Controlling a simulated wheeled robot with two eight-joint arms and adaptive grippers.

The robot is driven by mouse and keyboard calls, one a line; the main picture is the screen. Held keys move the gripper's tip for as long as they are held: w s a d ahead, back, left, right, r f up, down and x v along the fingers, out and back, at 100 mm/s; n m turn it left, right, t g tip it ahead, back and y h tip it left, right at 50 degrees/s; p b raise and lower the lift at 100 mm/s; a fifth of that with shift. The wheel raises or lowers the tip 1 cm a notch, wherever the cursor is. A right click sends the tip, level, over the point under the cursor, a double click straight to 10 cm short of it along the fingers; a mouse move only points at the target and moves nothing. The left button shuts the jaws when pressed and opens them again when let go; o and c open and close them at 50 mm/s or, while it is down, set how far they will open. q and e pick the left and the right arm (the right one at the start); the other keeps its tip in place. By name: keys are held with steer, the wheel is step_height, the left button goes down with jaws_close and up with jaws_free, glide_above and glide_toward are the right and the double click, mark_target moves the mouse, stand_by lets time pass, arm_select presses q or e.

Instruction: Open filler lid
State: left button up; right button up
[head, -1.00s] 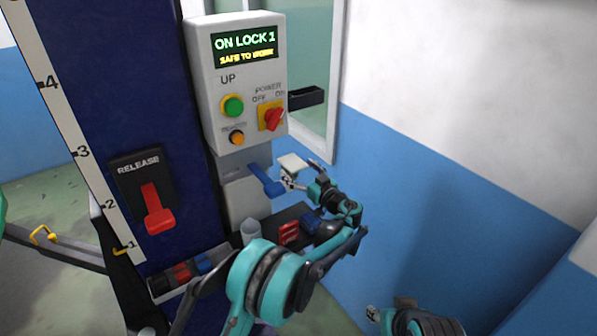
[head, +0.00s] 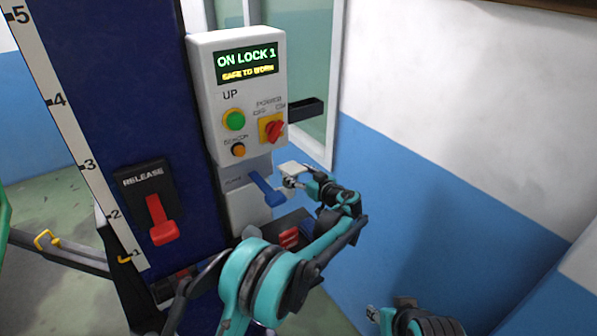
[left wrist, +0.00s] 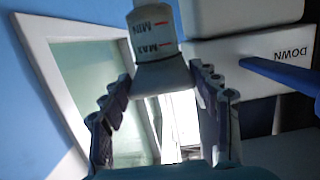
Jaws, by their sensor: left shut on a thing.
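The filler lid (head: 293,168) is a small pale flat piece beside the right side of the lift's control unit, above and right of the blue lever. My left gripper (head: 291,181) is at the lid and shut on it. In the left wrist view, the pale lid (left wrist: 162,78) sits between the two fingers of my left gripper (left wrist: 163,112), below a grey-white part marked MIN and MAX (left wrist: 153,35). My right gripper (head: 374,314) is low at the right, small and partly out of frame, and its jaws cannot be made out.
The control box (head: 240,95) reads ON LOCK 1, SAFE TO WORK. The blue DOWN lever (head: 268,190) is close to the left of my left gripper. A red RELEASE handle (head: 160,222) is on the blue column. The blue and white wall (head: 450,160) bounds the right side.

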mark_target(296, 169)
arm_select(q)
steer(key=r+p, duration=0.1)
steer(key=r+g+h+p, duration=0.1)
steer(key=g+p, duration=0.1)
steer(key=p, duration=0.1)
steer(key=shift+w+a+r+h, duration=0.25)
steer(key=shift+w+r+h, duration=0.05)
steer(key=shift+w+r, duration=0.1)
steer(key=shift+w+a+r+g+h+p, duration=0.1)
steer(key=shift+w+r+g+h+p, duration=0.15)
steer(key=shift+g+p, duration=0.35)
steer(key=shift+a+r+g+h+p, duration=0.1)
steer(key=shift+g+h+p, duration=0.3)
steer(key=shift+p, duration=0.25)
steer(key=o, duration=1.7)
steer(key=v, duration=1.2)
